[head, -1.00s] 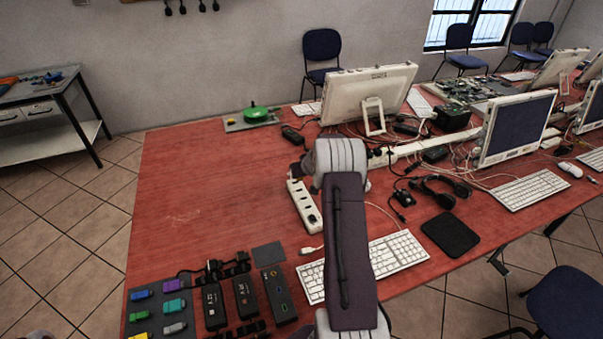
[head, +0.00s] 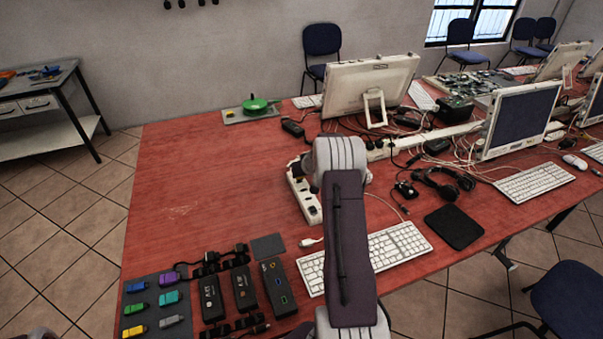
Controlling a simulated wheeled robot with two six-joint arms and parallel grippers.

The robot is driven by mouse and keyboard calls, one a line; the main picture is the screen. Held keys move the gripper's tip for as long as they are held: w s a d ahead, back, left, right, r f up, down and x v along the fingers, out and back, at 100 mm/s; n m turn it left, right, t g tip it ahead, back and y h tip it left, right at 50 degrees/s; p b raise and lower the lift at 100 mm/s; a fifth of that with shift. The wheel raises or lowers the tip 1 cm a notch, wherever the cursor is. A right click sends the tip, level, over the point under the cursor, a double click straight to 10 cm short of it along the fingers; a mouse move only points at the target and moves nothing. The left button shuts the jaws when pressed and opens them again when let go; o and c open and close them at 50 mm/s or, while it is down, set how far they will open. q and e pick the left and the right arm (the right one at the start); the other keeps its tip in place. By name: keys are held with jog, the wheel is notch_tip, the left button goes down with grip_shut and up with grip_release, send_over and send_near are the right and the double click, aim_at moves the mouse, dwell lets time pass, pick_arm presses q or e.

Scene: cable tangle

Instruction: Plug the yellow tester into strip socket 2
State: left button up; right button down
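A yellow tester (head: 134,331) lies on the dark mat at the lower left, at the bottom edge of the head view. The white power strip (head: 312,212) lies on the red table near the middle, and its sockets run away from me. My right arm reaches over the strip's far end. My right gripper (head: 300,168) is mostly hidden behind its own wrist there, so its fingers and anything between them cannot be made out. The sockets at that end are partly covered. Only a small piece at the bottom left corner may belong to my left arm; its gripper is not visible.
Blue, purple, green, teal and grey pieces share the dark mat (head: 153,277). Black adapters (head: 243,288) lie beside it. A white keyboard (head: 400,245), a monitor (head: 350,90) and loose cables crowd the right. The red table (head: 200,190) left of the strip is clear.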

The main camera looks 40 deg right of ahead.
dwell(0.8)
jog(key=shift+f+b, duration=1.25)
jog(key=shift+b, duration=0.6)
jog(key=c, duration=1)
grip_release()
jog(key=shift+o, duration=0.2)
jog(key=shift+r, duration=0.1)
jog(key=b+v, duration=0.1)
jog(key=v, duration=0.8)
